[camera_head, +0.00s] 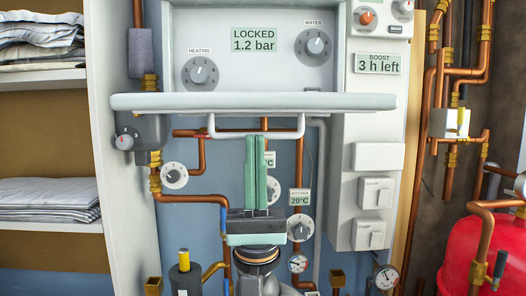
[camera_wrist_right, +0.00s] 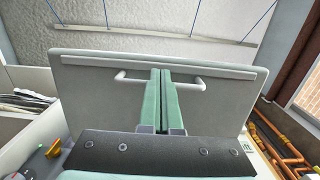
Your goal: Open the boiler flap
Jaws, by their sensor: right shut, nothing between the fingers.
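The boiler (camera_head: 262,75) is at the top middle of the head view, with its knobs and a display reading "LOCKED 1.2 bar" uncovered. Its white flap (camera_head: 250,103) is folded down and juts out roughly level below that panel. A white bar handle (camera_head: 225,133) hangs from the flap's underside. In the right wrist view I see the flap's underside (camera_wrist_right: 90,85) and the handle (camera_wrist_right: 192,81). My right gripper (camera_head: 256,138) points up below the flap, its green fingers shut and empty. Its tips overlap the handle in both views; I cannot tell if they touch it. My left gripper is out of view.
Copper pipes with valves and dials run below the boiler. A white switch panel (camera_head: 369,150) stands to its right, with a red tank (camera_head: 470,245) beyond. Shelves with folded linen (camera_head: 45,195) are on the left.

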